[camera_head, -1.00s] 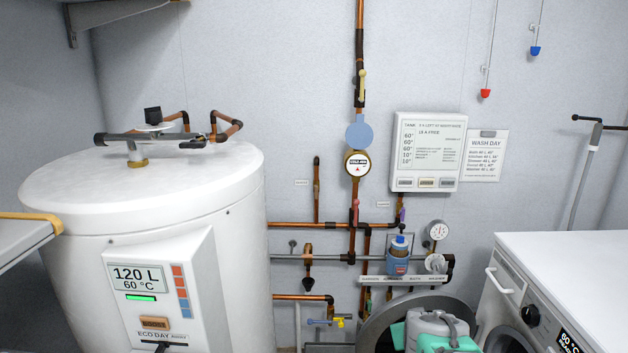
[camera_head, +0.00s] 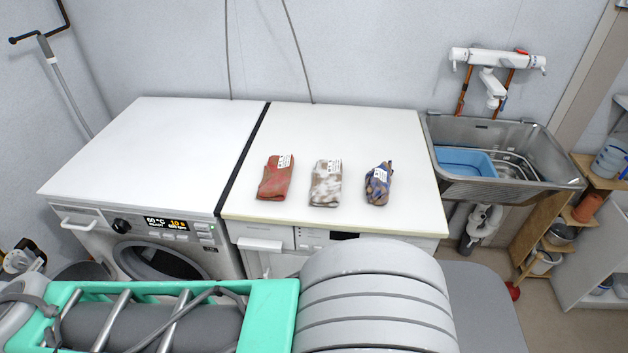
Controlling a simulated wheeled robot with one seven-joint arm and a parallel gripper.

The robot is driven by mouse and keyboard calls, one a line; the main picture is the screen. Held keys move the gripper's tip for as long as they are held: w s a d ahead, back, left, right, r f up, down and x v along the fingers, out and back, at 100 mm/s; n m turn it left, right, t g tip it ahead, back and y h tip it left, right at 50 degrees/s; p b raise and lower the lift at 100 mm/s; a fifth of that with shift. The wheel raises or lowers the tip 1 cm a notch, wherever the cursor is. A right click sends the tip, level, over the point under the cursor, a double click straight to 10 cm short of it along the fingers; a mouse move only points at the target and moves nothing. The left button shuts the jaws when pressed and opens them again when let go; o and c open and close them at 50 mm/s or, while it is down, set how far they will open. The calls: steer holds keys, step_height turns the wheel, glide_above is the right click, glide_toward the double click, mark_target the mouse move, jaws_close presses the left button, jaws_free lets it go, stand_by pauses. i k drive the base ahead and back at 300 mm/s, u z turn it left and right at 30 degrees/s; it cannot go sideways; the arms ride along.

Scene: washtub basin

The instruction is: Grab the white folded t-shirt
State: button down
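Three folded cloth items lie in a row on the white top of the right-hand machine (camera_head: 350,130). The white folded t-shirt (camera_head: 326,184) is the middle one, whitish with brown stains and a small white label. A red and brown folded cloth (camera_head: 274,180) lies to its left. A blue and brown folded cloth (camera_head: 378,185) lies to its right. The three lie apart from each other. My arm fills the bottom of the view, in front of the machines. My gripper is not in view.
A washing machine with a bare white top (camera_head: 150,150) stands to the left, past a dark gap. A metal sink (camera_head: 530,150) with a blue basin (camera_head: 466,161) is at the right. Wooden shelves (camera_head: 548,235) stand beyond it. The machine top behind the cloths is clear.

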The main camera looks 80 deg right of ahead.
mark_target(324, 191)
steer(key=z, duration=2.4)
steer(key=k, duration=0.15)
steer(key=u, duration=3.3)
steer(key=k, duration=1.9)
